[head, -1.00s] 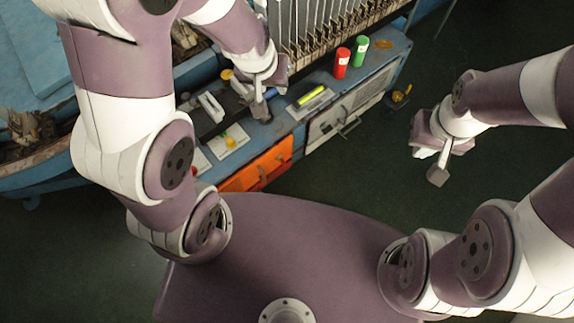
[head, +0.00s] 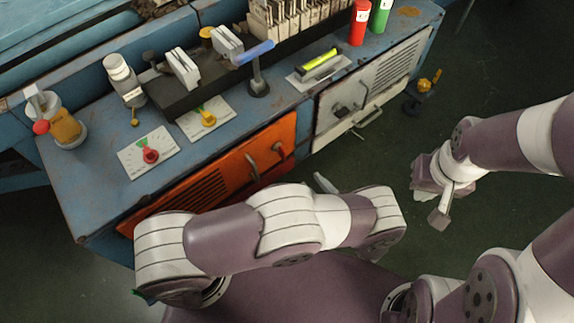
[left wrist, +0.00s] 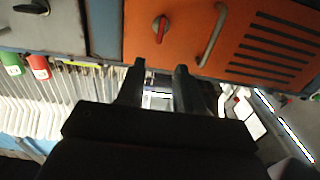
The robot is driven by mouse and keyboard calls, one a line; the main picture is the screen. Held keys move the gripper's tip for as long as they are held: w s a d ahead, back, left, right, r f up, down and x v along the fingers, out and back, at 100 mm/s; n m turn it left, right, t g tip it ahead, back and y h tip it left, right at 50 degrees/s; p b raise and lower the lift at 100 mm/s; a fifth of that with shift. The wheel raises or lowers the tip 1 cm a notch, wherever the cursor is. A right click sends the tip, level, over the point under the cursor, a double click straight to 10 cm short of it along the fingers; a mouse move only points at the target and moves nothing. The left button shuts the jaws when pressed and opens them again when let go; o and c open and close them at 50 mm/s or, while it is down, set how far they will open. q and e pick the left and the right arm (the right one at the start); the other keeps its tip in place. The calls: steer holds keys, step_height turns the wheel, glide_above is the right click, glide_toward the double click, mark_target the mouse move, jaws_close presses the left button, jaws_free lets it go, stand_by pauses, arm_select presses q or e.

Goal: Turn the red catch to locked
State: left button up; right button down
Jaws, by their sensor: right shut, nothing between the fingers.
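The red catch (left wrist: 160,30) is a red lever on a dark round base, mounted on the orange door (left wrist: 190,55). In the left wrist view its lever stands nearly upright in the picture, beside the door handle (left wrist: 213,35). In the head view the orange door (head: 205,180) is on the cabinet front, and the catch is too small to read. My left gripper (left wrist: 158,80) is open and empty in front of the door, its fingers apart and clear of the catch. In the head view my left arm mostly hides it. My right gripper (head: 439,214) is shut and empty over the floor at right.
The blue bench top (head: 90,185) carries a red dial (head: 150,155), a yellow dial (head: 208,118), a red can (head: 359,22) and a green can (head: 381,14). A white door (head: 365,95) is right of the orange one. The floor right of the cabinet is mostly open.

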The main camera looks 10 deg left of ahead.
mark_target(285, 153)
arm_select(q)
steer(key=b+x, duration=0.2)
steer(key=x, duration=0.9)
steer(key=shift+w+a+r, duration=0.15)
steer(key=shift+w+a, duration=0.3)
jaws_close()
